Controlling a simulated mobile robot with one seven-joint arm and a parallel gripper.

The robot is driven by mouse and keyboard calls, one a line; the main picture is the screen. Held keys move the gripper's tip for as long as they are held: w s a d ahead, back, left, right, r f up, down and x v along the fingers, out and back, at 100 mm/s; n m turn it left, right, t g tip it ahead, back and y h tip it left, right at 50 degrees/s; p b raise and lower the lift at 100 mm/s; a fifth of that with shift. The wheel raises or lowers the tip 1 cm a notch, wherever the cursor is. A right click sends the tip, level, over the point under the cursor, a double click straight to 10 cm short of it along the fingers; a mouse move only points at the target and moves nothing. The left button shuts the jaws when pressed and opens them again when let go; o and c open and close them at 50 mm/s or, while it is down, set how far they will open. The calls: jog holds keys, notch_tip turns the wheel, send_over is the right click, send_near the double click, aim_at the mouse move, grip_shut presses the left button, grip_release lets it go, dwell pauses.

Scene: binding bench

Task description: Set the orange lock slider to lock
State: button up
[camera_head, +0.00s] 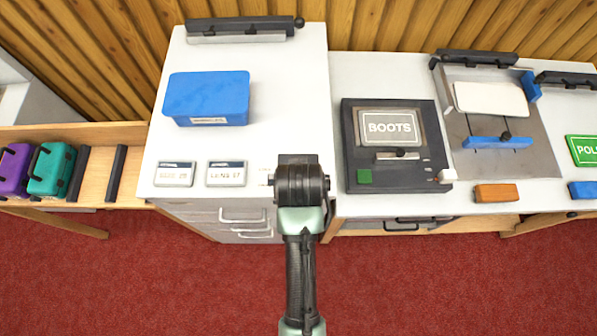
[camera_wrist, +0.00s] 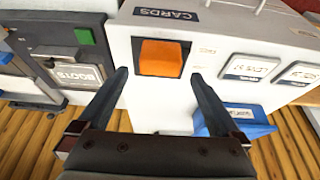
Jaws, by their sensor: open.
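The orange lock slider (camera_wrist: 161,57) sits in a dark recess in the white top of the drawer cabinet, near the edge marked CARDS. My gripper (camera_wrist: 158,75) is open, with one finger to each side of the slider in the wrist view. I cannot tell whether either finger touches it. In the head view my gripper (camera_head: 300,165) is over the front right of the cabinet top (camera_head: 270,100) and hides the slider. Faint marks show beside the recess, too small to read, so I cannot tell the lock side.
Two label plates (camera_head: 174,174) (camera_head: 227,174) and a blue box (camera_head: 207,97) are to the left on the cabinet top. A dark machine marked BOOTS (camera_head: 390,145) stands on the bench to the right. Drawer handles (camera_head: 242,216) stick out below the front edge.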

jog(key=shift+x, duration=2.5)
grip_shut()
